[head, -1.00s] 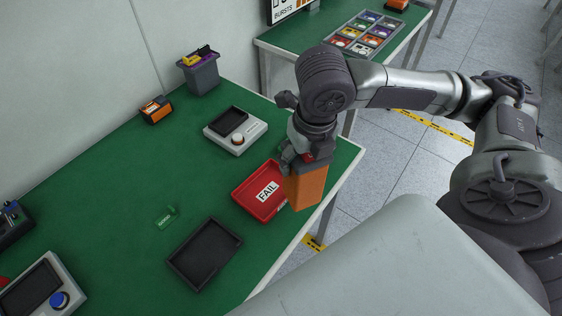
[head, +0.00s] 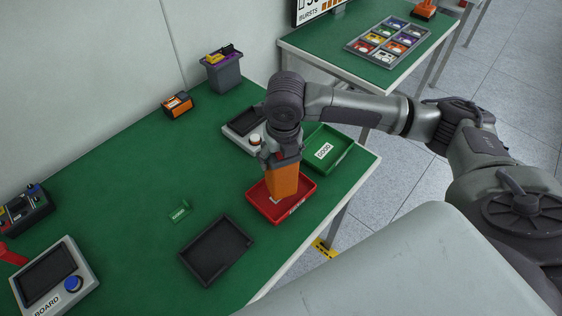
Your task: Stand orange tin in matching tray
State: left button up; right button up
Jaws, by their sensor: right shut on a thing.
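My right gripper (head: 282,157) points down and is shut on the orange tin (head: 282,182), a tall box held upright. The tin's lower end shows inside the outline of the red tray (head: 305,187) and hides most of its white label. I cannot tell whether the tin touches the tray floor. A green tray (head: 343,167) labelled GOOD lies just behind and right of the red one. An empty black tray (head: 217,250) lies to the left, nearer to me. My left gripper is out of view.
A grey device (head: 240,124) stands behind the gripper, partly hidden. A small green tag (head: 180,211) lies mid-table. An orange-black box (head: 177,104) and a grey bin (head: 223,72) stand at the back. A device with a blue button (head: 73,284) is at lower left. The table's left middle is clear.

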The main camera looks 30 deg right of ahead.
notch_tip(320, 180, down, 3)
jog(key=shift+r, duration=0.15)
jog(key=o, duration=1.6)
jog(key=r, duration=0.4)
jog(key=s+r, duration=0.1)
jog(key=r, duration=0.3)
jog(key=r+b, duration=0.1)
jog(key=r, duration=0.3)
jog(key=shift+s+a, duration=0.15)
jog(key=shift+s, duration=0.25)
